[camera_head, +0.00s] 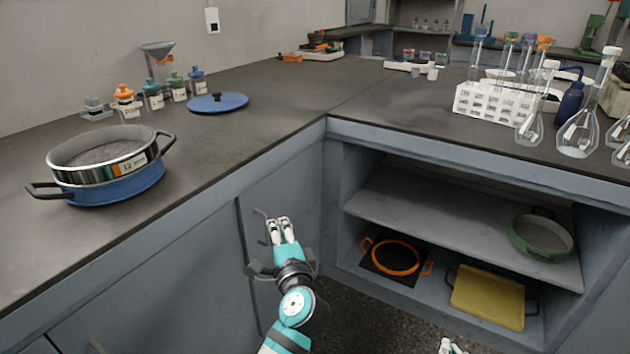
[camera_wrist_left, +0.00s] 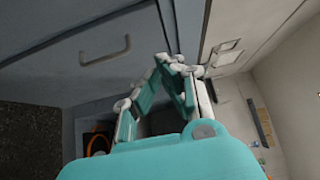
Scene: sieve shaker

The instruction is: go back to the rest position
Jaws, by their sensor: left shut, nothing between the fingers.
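My left gripper (camera_head: 279,230) is shut and empty in front of the grey cabinet doors, below the counter edge. In the left wrist view its teal fingers (camera_wrist_left: 172,75) come together at the tips with nothing between them. A small white part at the bottom edge of the head view (camera_head: 450,346) looks like my right gripper, mostly cut off. A steel sieve labelled 12 mm (camera_head: 100,160) sits in a blue pan (camera_head: 120,190) with two handles on the left counter.
A blue lid (camera_head: 217,102) and several small bottles (camera_head: 152,94) stand farther back. The open shelf holds a green pan (camera_head: 541,236), an orange ring (camera_head: 394,257) and a yellow tray (camera_head: 488,297). Glass flasks (camera_head: 578,132) and a white rack (camera_head: 495,103) stand on the right counter.

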